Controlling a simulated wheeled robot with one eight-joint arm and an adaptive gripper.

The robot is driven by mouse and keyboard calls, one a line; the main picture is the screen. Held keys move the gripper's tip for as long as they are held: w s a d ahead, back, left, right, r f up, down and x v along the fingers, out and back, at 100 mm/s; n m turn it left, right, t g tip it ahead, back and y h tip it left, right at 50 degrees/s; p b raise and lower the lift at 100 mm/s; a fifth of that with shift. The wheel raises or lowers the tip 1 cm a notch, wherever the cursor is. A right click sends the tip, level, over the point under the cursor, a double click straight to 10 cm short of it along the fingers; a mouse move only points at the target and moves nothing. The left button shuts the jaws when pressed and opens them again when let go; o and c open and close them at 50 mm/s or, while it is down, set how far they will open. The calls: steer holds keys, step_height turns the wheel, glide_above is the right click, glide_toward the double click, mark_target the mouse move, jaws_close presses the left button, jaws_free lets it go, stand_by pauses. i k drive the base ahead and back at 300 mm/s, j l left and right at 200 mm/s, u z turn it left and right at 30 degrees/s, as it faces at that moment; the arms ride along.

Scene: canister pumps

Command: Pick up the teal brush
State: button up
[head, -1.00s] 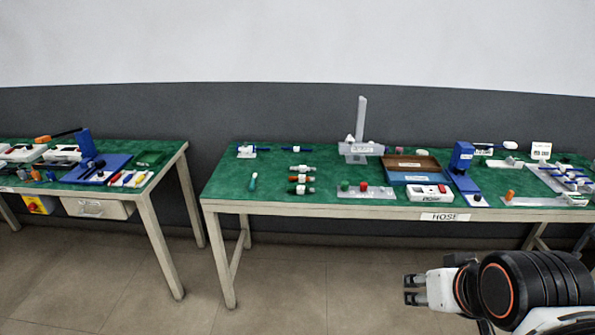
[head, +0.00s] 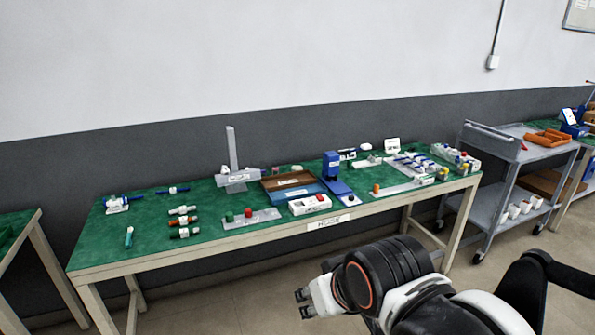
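The teal brush (head: 128,237) is small in the head view and lies near the left front of the green-topped table (head: 100,256). Its long side points from the front edge toward the back. My gripper (head: 303,303) is low at the bottom middle of the view, in front of the table and well to the right of the brush. Its two dark fingertips look apart, with nothing between them. The gripper is not touching the table or the brush.
Several small fittings (head: 184,221) lie just right of the brush. A grey stand (head: 238,178), a brown tray (head: 289,181) and a blue device (head: 333,172) stand farther right. A grey cart (head: 490,180) stands beyond the table's right end. Floor shows in front.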

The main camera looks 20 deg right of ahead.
mark_target(128, 243)
steer(key=i+j, duration=0.95)
steer(key=i, duration=0.2)
steer(key=i+j+u, duration=0.1)
steer(key=i+j, duration=0.4)
steer(key=i, duration=0.1)
